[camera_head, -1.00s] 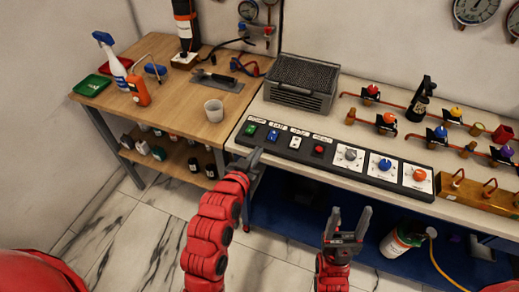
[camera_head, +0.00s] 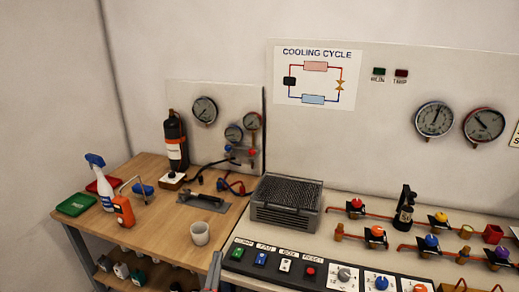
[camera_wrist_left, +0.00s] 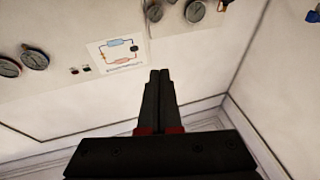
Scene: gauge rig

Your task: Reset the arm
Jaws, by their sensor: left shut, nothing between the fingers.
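My left gripper (camera_head: 215,265) shows at the bottom edge of the head view, in front of the control panel's left end. In the left wrist view its two dark fingers (camera_wrist_left: 160,75) lie together, shut with nothing between them. They point toward the wall, and no object touches them. The rest of my left arm is mostly below the head view. My right gripper is not in view.
The wooden bench (camera_head: 160,228) holds a spray bottle (camera_head: 100,182), a white cup (camera_head: 200,232) and a black cylinder (camera_head: 175,140). The control panel (camera_head: 255,272) has several switches. A grey vented box (camera_head: 286,199) stands behind it. Gauges (camera_head: 434,119) hang on the wall above.

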